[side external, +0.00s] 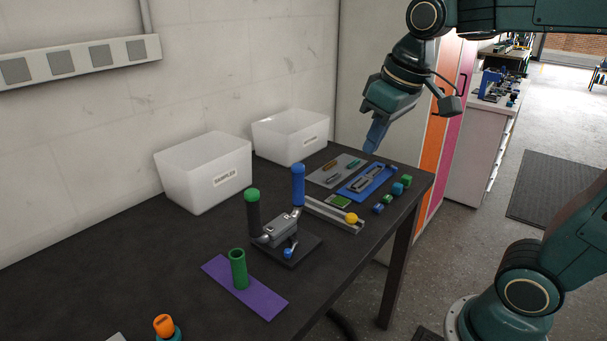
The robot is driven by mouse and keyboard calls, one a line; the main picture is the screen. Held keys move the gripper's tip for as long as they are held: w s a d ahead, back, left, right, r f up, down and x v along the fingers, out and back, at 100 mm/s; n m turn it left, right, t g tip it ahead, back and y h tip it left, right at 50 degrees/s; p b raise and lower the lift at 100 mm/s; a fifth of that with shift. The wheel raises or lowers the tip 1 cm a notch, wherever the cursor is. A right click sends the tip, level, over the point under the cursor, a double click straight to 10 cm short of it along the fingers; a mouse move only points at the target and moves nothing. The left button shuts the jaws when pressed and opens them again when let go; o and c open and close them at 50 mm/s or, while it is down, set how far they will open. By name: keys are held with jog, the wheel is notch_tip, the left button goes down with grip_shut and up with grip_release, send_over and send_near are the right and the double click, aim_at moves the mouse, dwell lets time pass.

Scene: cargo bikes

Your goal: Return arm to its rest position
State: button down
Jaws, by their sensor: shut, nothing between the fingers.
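My gripper (375,137) is at the upper right, pointing down, above the far right part of the dark table (90,250). Its blue-grey fingers are shut with nothing between them. Its tip appears close above the blue mat (362,190) in the picture; the exact height is hard to judge. My arm comes in from the top right edge, and my base stands on the floor at the lower right.
Two white bins (203,175) (291,138) stand along the wall. A fixture with a green-topped post (252,196) and a blue post (298,185) stands mid-table. A green cup (238,268) stands on a purple mat (262,302). Small cubes (398,189) lie near the right edge.

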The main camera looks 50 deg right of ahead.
jog(key=s+a+f+t, duration=0.1)
jog(key=s+f, duration=0.4)
jog(key=s, duration=0.5)
jog(key=shift+s+a+t, duration=0.2)
jog(key=shift+t, duration=0.2)
